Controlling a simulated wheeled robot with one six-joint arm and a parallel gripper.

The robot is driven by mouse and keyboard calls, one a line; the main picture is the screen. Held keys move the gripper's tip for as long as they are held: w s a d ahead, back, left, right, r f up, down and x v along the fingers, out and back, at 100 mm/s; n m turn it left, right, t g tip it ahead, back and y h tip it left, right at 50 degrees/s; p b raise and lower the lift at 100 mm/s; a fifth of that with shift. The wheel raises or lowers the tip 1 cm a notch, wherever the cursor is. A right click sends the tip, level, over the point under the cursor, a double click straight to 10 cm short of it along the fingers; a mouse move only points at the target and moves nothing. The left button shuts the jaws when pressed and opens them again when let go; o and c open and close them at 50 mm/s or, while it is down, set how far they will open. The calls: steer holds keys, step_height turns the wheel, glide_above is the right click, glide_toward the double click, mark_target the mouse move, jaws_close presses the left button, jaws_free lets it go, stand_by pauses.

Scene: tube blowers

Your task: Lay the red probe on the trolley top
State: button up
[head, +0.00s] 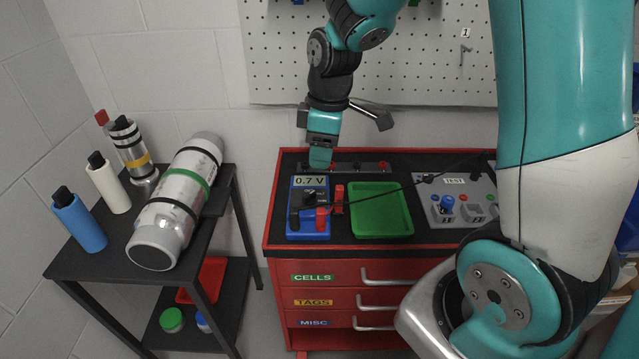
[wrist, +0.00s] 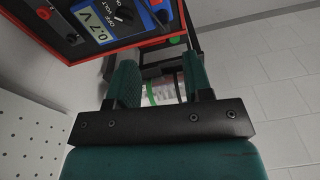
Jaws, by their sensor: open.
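A short red piece (head: 338,198), which looks like the red probe, is on the black trolley top (head: 395,243), between the blue multimeter (head: 309,230) and the green tray; I cannot tell whether it stands or lies. Another red piece (head: 322,218) is at the meter's lower right. The meter reads 0.7 V and also shows in the wrist view (wrist: 105,22). My gripper (head: 320,158) is above the back of the trolley, just behind the meter. In the wrist view my gripper (wrist: 161,75) has its green fingers apart, with nothing between them.
A green tray (head: 380,212) and a grey test box (head: 462,205) stand right of the meter. A dark cable crosses the tray. A strip with red knobs (head: 350,167) lines the trolley's back, below a pegboard (head: 430,60). A black side table (head: 110,240) holds tubes at left.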

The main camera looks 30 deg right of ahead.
steer(key=s+a+r+m+y, duration=0.1)
steer(key=s+a+r, duration=0.3)
steer(key=s+a, duration=0.3)
steer(key=s+a+r+m+y, duration=0.2)
steer(key=s+a+r, duration=0.3)
steer(key=s+a, duration=0.3)
steer(key=s, duration=0.4)
steer(key=shift+s+r+g, duration=0.15)
steer(key=shift+s+g, duration=0.05)
steer(key=shift+g, duration=0.1)
